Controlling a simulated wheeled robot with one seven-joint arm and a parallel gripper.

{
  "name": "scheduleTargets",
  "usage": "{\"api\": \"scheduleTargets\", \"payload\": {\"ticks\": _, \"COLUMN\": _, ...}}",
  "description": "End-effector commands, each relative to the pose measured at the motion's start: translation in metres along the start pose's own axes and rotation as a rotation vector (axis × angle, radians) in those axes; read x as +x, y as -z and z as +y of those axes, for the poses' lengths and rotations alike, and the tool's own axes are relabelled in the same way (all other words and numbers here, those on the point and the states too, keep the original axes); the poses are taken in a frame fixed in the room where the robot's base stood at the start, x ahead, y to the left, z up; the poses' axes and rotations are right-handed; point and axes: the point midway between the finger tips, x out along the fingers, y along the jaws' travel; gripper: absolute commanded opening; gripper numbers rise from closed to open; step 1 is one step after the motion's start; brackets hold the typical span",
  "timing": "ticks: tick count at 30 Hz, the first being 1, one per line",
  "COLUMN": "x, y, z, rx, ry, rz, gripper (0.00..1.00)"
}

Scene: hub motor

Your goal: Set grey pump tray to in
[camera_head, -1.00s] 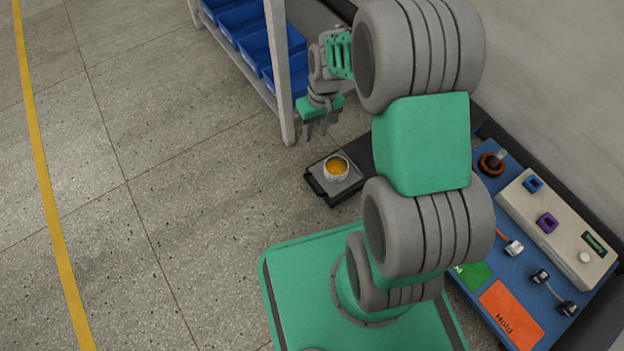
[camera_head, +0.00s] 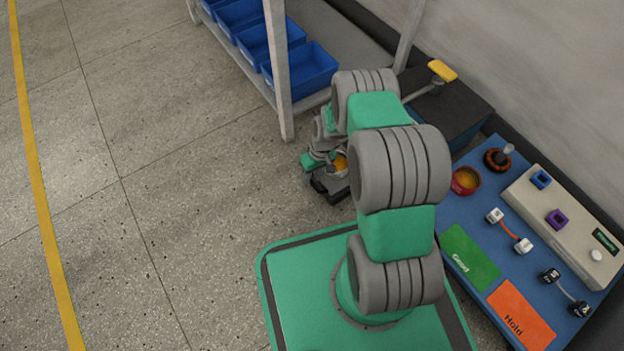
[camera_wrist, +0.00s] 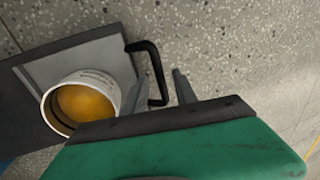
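The grey pump tray (camera_head: 334,189) sticks out low from the black pump box (camera_head: 455,110), left of the blue bench. In the wrist view the tray (camera_wrist: 113,58) has a grey top and a black U-shaped handle (camera_wrist: 160,72). A white cup with amber contents (camera_wrist: 85,103) stands on it; the cup (camera_head: 340,162) is partly hidden behind my arm in the head view. My gripper (camera_wrist: 157,80) is open, with a finger on either side of the handle's bar. Contact with the handle cannot be told. In the head view my gripper (camera_head: 318,170) is at the tray's outer end, partly hidden.
A yellow-topped lever (camera_head: 441,71) rises from the pump box. A shelf with blue bins (camera_head: 300,68) stands close behind my gripper, its grey post (camera_head: 279,75) nearby. Floor to the left is clear.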

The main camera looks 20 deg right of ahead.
Motion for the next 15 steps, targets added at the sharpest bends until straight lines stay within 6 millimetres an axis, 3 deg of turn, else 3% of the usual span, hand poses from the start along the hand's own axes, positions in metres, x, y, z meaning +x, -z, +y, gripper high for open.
{"api": "scheduleTargets", "payload": {"ticks": 5, "x": -0.0009, "y": 0.0000, "z": -0.0002, "rx": 0.000, "ry": 0.000, "rz": 0.000, "gripper": 0.34}}
{"api": "scheduleTargets", "payload": {"ticks": 15, "x": -0.0011, "y": -0.0001, "z": -0.0001, "rx": 0.001, "ry": 0.000, "rz": 0.000, "gripper": 0.07}}
